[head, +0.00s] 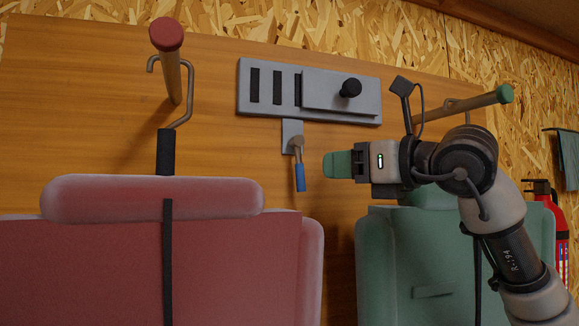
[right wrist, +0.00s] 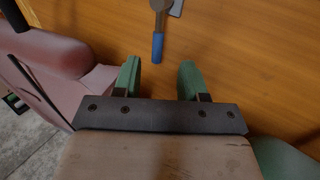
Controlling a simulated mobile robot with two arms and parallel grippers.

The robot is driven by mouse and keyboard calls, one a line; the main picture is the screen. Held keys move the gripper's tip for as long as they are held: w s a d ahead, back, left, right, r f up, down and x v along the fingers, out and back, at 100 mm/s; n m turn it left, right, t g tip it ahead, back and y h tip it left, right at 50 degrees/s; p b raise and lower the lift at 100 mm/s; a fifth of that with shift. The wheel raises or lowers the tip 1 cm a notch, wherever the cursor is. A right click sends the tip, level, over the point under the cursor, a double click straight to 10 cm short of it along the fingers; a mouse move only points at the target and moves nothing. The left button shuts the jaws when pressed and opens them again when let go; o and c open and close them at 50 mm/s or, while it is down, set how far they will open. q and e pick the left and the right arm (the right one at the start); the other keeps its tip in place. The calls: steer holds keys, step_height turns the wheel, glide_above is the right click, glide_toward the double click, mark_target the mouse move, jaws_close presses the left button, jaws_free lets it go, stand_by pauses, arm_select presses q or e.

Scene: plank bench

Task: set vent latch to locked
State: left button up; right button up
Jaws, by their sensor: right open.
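A small lever with a blue grip (head: 300,178) hangs down from a grey mounting plate (head: 291,129) on the wooden panel, just below the vent. I take this lever to be the vent latch. In the right wrist view its blue grip (right wrist: 157,46) is at the top, beyond the fingertips. The grey vent plate (head: 308,114) has dark slots and a sliding cover with a black knob (head: 350,88). My right gripper (head: 338,164) is just right of the lever, apart from it. Its green fingers are open and empty in the right wrist view (right wrist: 159,76). My left gripper is not in view.
A red padded seat (head: 180,265) stands at the left, a green one (head: 440,285) at the right. A red-capped bar (head: 167,38) and a green-capped bar (head: 500,95) stick out from the panel. A fire extinguisher (head: 552,220) is at far right.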

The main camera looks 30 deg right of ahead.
mark_target(303, 168)
steer(key=p+x, duration=0.2)
steer(key=x, duration=0.6)
steer(key=shift+a+p, duration=0.1)
steer(key=shift+p, duration=0.3)
steer(key=shift+w+a, duration=0.1)
steer(key=shift+w, duration=0.3)
steer(key=shift+f, duration=0.1)
steer(key=shift+c, duration=1.8)
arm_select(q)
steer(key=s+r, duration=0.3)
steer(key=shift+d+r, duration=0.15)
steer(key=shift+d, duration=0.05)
arm_select(e)
jaws_close()
